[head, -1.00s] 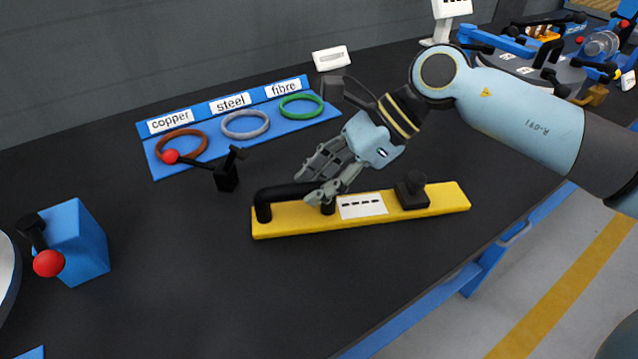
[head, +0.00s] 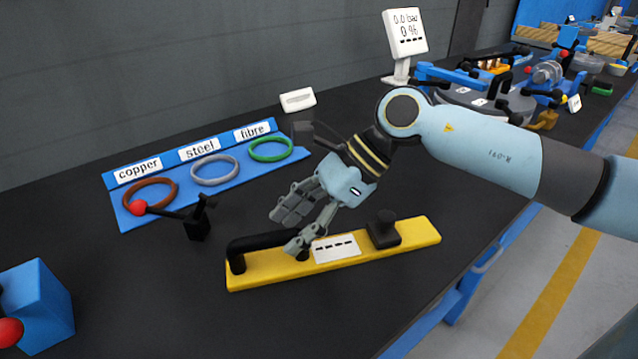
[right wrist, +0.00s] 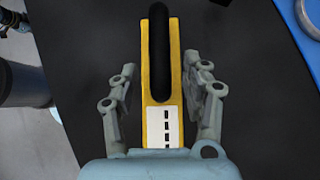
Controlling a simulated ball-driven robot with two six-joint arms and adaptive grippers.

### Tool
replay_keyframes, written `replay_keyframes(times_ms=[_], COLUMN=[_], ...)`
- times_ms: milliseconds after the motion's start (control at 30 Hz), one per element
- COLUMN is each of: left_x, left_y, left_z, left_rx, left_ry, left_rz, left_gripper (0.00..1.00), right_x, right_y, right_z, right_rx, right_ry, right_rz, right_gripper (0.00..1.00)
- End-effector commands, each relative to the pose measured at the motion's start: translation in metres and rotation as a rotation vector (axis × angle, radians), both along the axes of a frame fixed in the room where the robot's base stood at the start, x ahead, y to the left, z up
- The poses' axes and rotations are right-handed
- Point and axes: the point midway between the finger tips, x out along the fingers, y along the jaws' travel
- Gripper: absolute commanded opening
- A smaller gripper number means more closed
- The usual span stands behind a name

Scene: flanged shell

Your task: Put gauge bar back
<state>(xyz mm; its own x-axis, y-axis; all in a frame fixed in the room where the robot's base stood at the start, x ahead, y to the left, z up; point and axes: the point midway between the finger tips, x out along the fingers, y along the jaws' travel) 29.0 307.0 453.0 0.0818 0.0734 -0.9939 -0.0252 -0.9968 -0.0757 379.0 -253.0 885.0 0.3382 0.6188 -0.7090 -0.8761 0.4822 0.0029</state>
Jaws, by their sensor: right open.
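The yellow gauge bar (head: 400,243) lies flat on the dark bench. It has a black handle at its left end, a white marked plate in the middle and a black knob near its right end. My right gripper (head: 291,230) is open at the handle end of the bar. In the right wrist view the gauge bar (right wrist: 150,90) runs between the spread fingers of my right gripper (right wrist: 165,90), with clear gaps on both sides. Its black handle (right wrist: 159,55) lies ahead, between and beyond the fingertips. My left gripper is not in view.
A blue board (head: 228,181) with copper, steel and fibre rings stands behind the bar. A black lever with a red ball (head: 138,208) is left of it, and a blue block (head: 45,310) sits at the lower left. A pressure display (head: 405,32) stands at the back. Bench in front is clear.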

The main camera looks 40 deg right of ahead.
Motion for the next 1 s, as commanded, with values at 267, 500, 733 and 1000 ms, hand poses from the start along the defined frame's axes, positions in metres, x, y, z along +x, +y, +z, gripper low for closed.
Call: replay_keyframes(times_ms=[267,500,733,1000], left_x=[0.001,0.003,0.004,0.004], left_y=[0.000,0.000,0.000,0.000], left_z=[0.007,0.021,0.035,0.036], left_rx=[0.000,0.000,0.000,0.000], left_ry=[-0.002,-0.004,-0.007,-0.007], left_rz=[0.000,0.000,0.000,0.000], left_gripper=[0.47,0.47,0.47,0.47], right_x=[-0.017,-0.030,-0.036,-0.037], right_y=[-0.031,-0.053,-0.066,-0.068], right_z=[0.035,0.062,0.078,0.079], right_rx=[-0.009,-0.007,-0.002,0.001], right_ry=[0.002,0.004,0.001,0.000], right_rz=[0.005,0.004,0.003,0.000], right_gripper=[0.48,0.48,0.48,0.48])
